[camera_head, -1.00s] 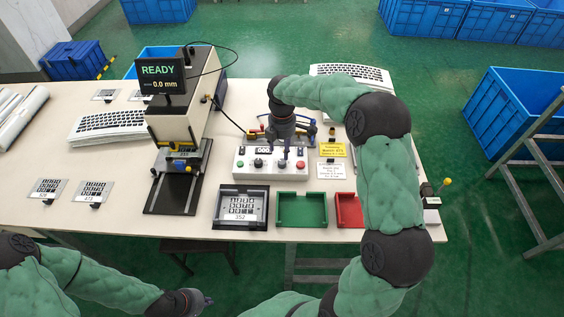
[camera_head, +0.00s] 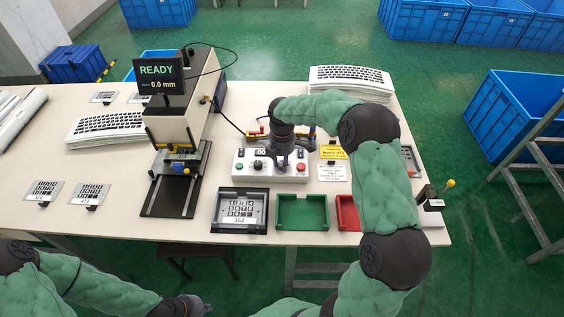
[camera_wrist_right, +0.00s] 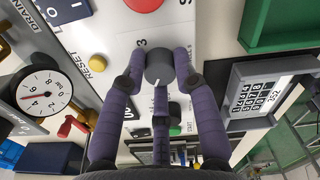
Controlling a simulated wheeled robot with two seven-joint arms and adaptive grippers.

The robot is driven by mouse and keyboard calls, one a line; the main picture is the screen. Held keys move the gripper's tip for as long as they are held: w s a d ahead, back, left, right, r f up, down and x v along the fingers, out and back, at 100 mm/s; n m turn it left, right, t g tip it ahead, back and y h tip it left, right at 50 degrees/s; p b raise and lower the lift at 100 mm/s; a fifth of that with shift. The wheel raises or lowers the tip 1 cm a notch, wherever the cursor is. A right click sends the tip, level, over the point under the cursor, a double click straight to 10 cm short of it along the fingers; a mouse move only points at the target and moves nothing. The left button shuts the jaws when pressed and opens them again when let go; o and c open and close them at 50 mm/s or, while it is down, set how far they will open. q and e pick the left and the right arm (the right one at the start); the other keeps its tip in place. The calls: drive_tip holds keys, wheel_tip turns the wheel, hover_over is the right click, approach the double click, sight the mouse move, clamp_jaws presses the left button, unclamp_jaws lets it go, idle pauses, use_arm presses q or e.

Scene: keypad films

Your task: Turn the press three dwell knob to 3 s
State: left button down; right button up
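The white control panel (camera_head: 242,177) stands mid-table, with a dark knob (camera_head: 259,165), a green button and a red button. My right gripper (camera_head: 284,160) is down over the panel and hides part of it. In the right wrist view, a dark grey knob (camera_wrist_right: 159,68) with a white pointer line lies between the purple fingers of my right gripper (camera_wrist_right: 160,66). The pointer points down in that picture; a printed "3" is at the knob's upper left. Two fingertips flank the knob closely; I cannot tell whether they touch. My left gripper (camera_head: 192,305) is low, away from the table; its fingers are unclear.
The press (camera_head: 172,125) with its READY display stands left of the panel. A gauge (camera_wrist_right: 45,92) and yellow RESET button (camera_wrist_right: 97,62) are near the right gripper.

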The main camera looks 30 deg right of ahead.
clamp_jaws()
